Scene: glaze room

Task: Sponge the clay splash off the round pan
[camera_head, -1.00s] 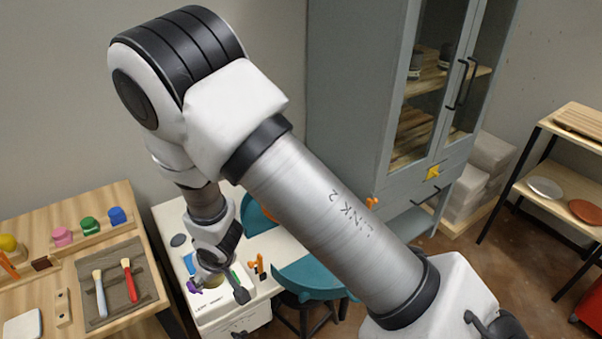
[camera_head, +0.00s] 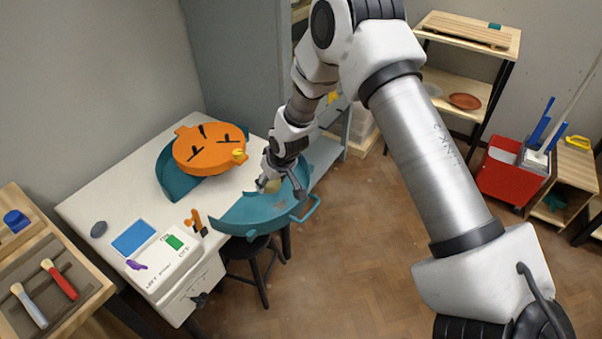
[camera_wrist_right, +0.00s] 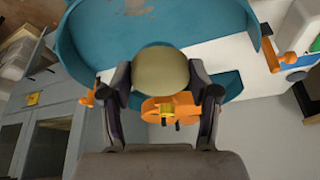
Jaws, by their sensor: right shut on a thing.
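The round pan (camera_head: 240,213) is teal with a raised rim and a handle, at the right end of the white table in the head view. It also fills the top of the wrist view (camera_wrist_right: 200,22). A brown clay splash (camera_wrist_right: 132,7) marks its floor at the top edge of the wrist view. My right gripper (camera_head: 268,184) is over the pan and shut on a rounded beige sponge (camera_wrist_right: 162,72). I cannot tell whether the sponge touches the pan. My left gripper is not in view.
An orange disc (camera_head: 205,150) sits in another teal pan part at the table's back. A white control box (camera_head: 170,262) and orange clips (camera_head: 194,222) are left of the pan. A black stool (camera_head: 250,268) stands below. A red bucket (camera_head: 500,172) is far right.

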